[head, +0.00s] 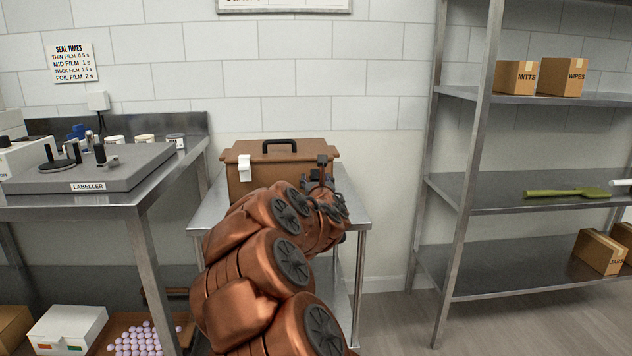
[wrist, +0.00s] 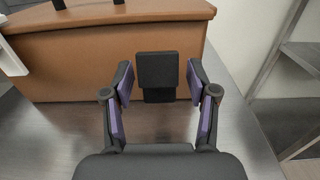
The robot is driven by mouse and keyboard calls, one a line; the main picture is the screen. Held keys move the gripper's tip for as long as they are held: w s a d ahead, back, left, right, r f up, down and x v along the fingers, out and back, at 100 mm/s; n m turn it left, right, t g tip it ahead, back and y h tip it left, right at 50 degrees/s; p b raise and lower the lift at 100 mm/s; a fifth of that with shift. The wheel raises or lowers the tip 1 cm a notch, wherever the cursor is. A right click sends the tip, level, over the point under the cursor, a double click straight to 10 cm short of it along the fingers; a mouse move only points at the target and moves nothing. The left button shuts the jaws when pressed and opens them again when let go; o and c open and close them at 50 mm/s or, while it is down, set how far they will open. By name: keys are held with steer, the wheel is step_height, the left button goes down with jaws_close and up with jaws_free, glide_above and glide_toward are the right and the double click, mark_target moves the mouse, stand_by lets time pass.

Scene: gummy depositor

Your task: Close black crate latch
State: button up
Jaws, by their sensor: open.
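A brown crate (head: 262,178) with a closed-looking lid (head: 270,150) stands on a small metal table. Its black latch (head: 322,160) is at the right of the front. My gripper (wrist: 158,82) is open, one finger on each side of the latch, with visible gaps and no clear contact. In the head view my gripper (head: 322,182) is partly hidden by my arm.
A white latch (head: 245,168) hangs at the crate's front left, and a black handle (head: 280,144) tops the lid. A bench with a labeller (head: 90,172) stands left. A metal shelf rack (head: 470,190) stands right. The table (wrist: 60,135) before the crate is bare.

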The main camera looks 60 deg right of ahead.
jaws_close()
stand_by(0.4)
